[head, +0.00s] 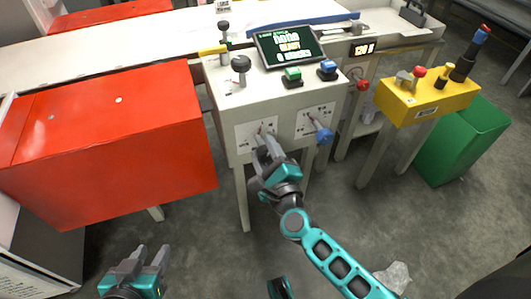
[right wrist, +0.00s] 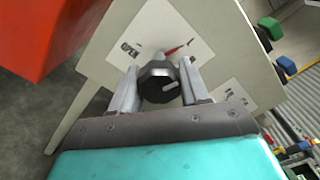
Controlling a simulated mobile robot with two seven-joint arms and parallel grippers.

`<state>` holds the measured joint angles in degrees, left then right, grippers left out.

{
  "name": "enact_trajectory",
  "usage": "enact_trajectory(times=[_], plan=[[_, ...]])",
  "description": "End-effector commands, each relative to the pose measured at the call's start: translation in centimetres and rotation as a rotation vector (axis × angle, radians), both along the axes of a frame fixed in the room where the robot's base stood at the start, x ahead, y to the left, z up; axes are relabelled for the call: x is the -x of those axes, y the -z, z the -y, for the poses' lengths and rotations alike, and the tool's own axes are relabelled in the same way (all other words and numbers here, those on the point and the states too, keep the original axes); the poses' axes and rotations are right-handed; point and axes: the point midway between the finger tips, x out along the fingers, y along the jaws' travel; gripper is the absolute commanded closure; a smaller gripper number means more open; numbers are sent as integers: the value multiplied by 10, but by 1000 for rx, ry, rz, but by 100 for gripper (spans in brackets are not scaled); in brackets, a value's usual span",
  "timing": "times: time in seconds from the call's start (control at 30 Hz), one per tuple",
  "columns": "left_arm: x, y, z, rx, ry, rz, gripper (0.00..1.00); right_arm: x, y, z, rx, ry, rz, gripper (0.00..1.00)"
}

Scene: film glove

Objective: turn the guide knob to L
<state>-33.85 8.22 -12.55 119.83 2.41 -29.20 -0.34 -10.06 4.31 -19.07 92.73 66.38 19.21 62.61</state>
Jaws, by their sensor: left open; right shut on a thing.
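My right gripper (head: 267,143) is at the left white placard (head: 246,138) on the front of the grey machine. In the right wrist view, its two fingers (right wrist: 160,85) stand on either side of a dark faceted knob (right wrist: 158,90) and are shut on it. The knob has a white line on its face, and a red pointer (right wrist: 175,50) shows behind it, slanting to the right. My left gripper (head: 138,265) is open and empty, low at left.
A red box (head: 110,140) stands left of the machine. On the machine top are a screen (head: 290,48), a green button (head: 292,75), a blue button (head: 328,68) and a black knob (head: 240,65). A yellow control box (head: 428,98) and green bin (head: 462,140) are at right.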

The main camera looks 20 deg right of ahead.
Motion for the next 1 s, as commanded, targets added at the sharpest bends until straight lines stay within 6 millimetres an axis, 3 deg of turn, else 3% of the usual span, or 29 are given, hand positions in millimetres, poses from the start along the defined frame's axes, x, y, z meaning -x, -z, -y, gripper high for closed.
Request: enact_trajectory(times=[0.57, 0.6, 0.83, 1.0], plan=[[-3, -3, 1, 1, 5, 11, 59, -1, -1, 1, -37, 3, 1, 85], [-3, -3, 1, 0, 5, 11, 59, -1, -1, 1, -36, 3, 1, 54], [-2, -1, 1, -1, 6, 8, 59, 0, 0, 1, -36, 1, -1, 32], [-2, -1, 1, -2, 5, 7, 59, 0, 0, 0, -35, 1, 0, 30]])
